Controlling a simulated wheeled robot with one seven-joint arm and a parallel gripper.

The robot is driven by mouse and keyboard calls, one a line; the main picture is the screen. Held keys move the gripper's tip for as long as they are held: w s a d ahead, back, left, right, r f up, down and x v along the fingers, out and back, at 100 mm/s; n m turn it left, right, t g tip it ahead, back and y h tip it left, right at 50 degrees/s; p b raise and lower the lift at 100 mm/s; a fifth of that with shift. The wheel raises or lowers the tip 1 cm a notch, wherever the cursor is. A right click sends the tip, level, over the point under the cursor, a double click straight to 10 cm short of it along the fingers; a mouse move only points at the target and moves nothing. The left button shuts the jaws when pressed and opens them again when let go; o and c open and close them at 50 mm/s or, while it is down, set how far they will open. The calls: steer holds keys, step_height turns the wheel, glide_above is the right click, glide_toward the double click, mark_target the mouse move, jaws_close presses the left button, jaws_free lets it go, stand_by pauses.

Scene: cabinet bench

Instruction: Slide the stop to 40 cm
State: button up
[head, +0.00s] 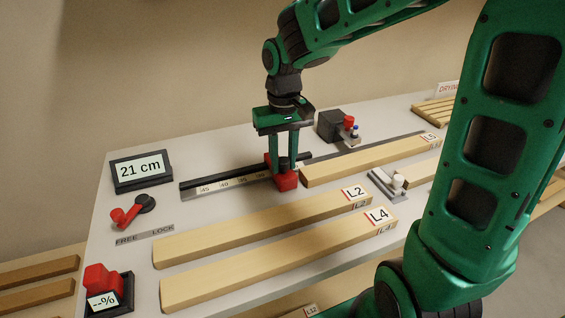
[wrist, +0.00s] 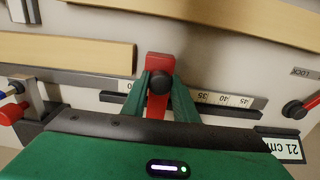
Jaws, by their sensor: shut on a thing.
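The red stop (head: 287,181) sits on the black rail with the printed scale (head: 222,185). My gripper (head: 284,160) reaches down from above and is shut on the stop. In the wrist view the stop (wrist: 156,105) with its dark round knob lies between the fingers of my gripper (wrist: 159,88). The scale numbers 45, 40, 35 and 30 run left to right in the head view, and the stop is right of them. The display (head: 140,168) reads 21 cm. The red lock lever (head: 126,214) points toward the FREE side of its label.
Boards L2 (head: 250,230) and L4 (head: 270,262) lie in front of the rail. Another board (head: 365,163) lies right of the stop. A dark box with a red knob (head: 332,126) stands behind. A red button unit (head: 104,284) is front left. The rail left of the stop looks clear.

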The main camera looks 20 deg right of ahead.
steer(key=shift+a, duration=2.95)
steer(key=shift+a, duration=3.6)
steer(key=shift+a, duration=2.9)
steer(key=o, duration=0.8)
steer(key=shift+o, duration=0.2)
